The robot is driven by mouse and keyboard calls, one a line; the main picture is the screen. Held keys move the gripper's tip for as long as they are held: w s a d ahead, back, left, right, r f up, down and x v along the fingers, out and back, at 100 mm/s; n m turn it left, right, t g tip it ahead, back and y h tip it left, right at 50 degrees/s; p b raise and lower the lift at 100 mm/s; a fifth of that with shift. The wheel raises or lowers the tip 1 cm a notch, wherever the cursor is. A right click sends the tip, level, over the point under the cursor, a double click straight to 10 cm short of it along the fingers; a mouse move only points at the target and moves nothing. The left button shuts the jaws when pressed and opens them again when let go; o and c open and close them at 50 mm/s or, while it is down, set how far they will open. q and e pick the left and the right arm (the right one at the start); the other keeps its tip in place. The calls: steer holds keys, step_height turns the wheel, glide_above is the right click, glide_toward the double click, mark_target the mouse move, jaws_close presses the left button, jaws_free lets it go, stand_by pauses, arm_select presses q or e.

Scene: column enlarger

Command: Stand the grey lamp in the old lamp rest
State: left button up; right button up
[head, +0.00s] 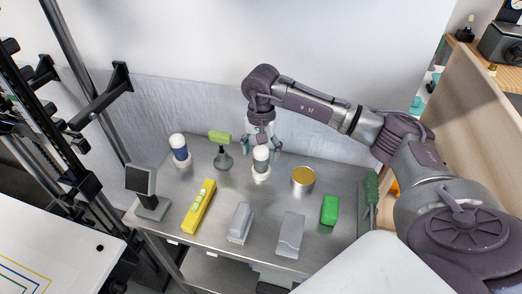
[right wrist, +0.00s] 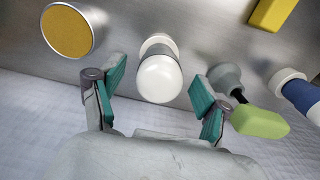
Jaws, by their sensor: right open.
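The grey lamp (head: 261,156), with a white domed top and a grey band, stands upright on a white round base (head: 261,174) on the metal bench. In the right wrist view its white dome (right wrist: 159,79) faces me. My right gripper (head: 262,147) is open, coming from behind and above, its teal fingers on either side of the lamp with visible gaps. The fingers also show in the right wrist view (right wrist: 158,84). A blue-banded lamp (head: 179,148) stands on a similar white base to the left. I cannot tell which base is the old lamp rest. My left gripper is out of view.
A green-headed tool on a grey foot (head: 222,158) stands left of the grey lamp, and a yellow-topped tin (head: 303,178) stands right. In front lie a yellow level (head: 199,206), a grey brush (head: 240,222) and a green block (head: 329,210). A wall closes the back.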

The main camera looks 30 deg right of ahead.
steer(key=shift+r+p, duration=2.1)
steer(key=shift+r, duration=1.8)
step_height(320, 180, up, 12)
